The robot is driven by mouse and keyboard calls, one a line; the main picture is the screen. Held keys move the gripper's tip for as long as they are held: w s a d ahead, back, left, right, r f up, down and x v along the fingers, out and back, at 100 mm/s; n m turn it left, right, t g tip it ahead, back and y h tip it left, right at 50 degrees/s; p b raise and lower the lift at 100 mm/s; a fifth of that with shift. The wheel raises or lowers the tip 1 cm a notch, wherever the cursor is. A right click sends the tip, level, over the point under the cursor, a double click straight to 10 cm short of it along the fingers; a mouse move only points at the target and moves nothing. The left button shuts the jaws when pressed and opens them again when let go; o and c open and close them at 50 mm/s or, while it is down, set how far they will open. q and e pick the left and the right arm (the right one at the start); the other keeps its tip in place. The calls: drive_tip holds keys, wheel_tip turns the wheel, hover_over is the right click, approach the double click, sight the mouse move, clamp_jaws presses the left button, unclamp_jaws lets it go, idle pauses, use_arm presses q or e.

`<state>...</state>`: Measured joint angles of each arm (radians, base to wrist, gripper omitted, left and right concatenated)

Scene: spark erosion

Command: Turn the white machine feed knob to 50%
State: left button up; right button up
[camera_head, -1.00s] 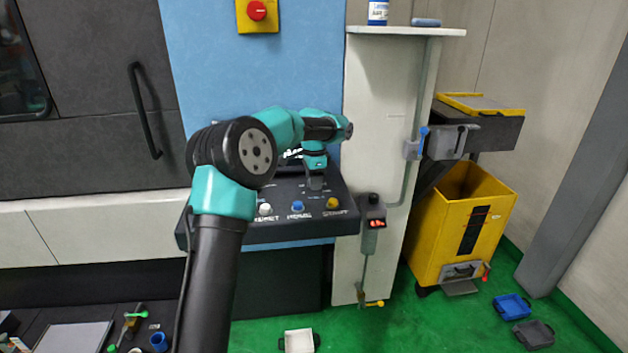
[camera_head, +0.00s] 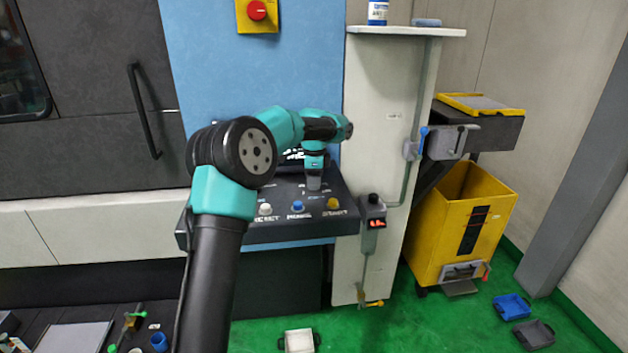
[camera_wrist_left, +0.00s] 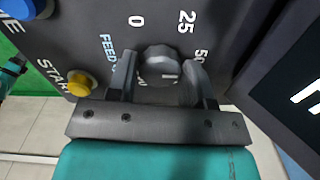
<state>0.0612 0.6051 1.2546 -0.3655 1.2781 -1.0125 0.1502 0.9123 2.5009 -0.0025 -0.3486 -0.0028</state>
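In the head view my left gripper (camera_head: 314,183) points down at the panel and hides the knob. My right gripper is not in view.
White, blue and yellow buttons (camera_head: 333,203) line the panel's front. A dark screen edge (camera_wrist_left: 290,90) lies close beside my gripper.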

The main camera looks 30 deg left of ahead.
use_arm(q)
drive_tip(key=o, duration=0.4)
drive_tip(key=shift+c, duration=0.2)
wheel_tip(320, 180, up, 17)
drive_tip(key=shift+r, duration=0.2)
idle(0.4)
idle(0.4)
